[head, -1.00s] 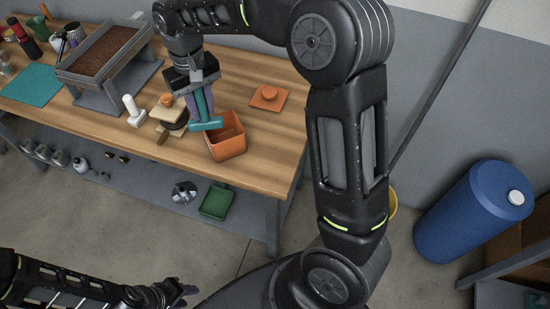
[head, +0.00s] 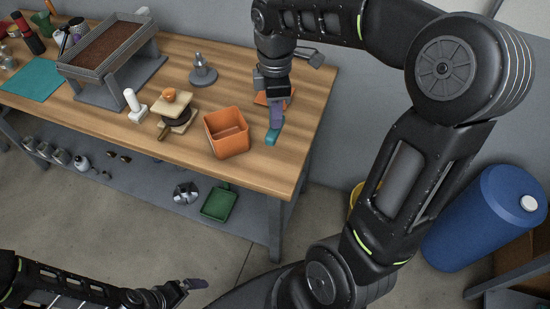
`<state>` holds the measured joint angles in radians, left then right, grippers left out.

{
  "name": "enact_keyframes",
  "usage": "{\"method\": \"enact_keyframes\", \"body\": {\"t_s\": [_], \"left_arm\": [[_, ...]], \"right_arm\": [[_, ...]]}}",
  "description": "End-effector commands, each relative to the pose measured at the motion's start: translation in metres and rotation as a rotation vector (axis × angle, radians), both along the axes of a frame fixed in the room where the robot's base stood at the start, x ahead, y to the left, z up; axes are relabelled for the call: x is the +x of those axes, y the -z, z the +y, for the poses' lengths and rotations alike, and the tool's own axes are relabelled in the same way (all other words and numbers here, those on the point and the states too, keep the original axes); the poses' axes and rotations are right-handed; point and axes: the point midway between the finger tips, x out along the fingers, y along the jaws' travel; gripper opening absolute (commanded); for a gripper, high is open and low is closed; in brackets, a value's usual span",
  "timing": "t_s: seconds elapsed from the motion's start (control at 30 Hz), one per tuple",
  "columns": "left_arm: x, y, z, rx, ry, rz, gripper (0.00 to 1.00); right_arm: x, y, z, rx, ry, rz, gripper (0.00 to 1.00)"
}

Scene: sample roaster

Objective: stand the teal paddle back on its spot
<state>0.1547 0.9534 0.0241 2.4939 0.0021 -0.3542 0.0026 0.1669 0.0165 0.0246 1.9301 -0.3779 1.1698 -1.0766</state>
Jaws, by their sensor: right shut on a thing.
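The teal paddle (head: 272,135) is in my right gripper (head: 276,116), over the right part of the wooden bench. Its lower end shows below the fingers; the upper part is hidden by the gripper. I cannot tell whether the paddle touches the bench top. An orange square pad (head: 261,99) lies behind the gripper and is mostly covered by it. No separate marked spot for the paddle can be made out. My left gripper (head: 192,286) is low at the bottom left, away from the bench, and its opening is not clear.
An open orange bin (head: 227,145) stands just left of the paddle. A grey stand (head: 203,72), a wooden press-like item (head: 175,117), a white-handled tool (head: 133,106) and a raised tray rim (head: 72,72) are further left. Bare bench top lies right of the gripper.

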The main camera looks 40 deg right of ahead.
Motion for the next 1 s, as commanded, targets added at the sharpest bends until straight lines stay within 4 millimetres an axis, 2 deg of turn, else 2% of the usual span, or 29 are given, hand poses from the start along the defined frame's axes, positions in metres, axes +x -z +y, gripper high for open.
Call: {"method": "enact_keyframes", "body": {"t_s": [0.3,0.7,1.0], "left_arm": [[0.000,-0.001,0.000,0.000,0.000,0.000,1.00],[-0.001,-0.006,0.000,0.002,-0.002,0.002,1.00],[-0.001,-0.006,0.001,0.002,-0.002,0.002,1.00]], "right_arm": [[0.000,0.002,0.000,0.000,0.000,0.001,0.00],[0.000,0.060,0.000,0.001,0.001,0.003,0.00],[0.001,0.063,0.000,0.000,0.001,0.000,0.00]]}}
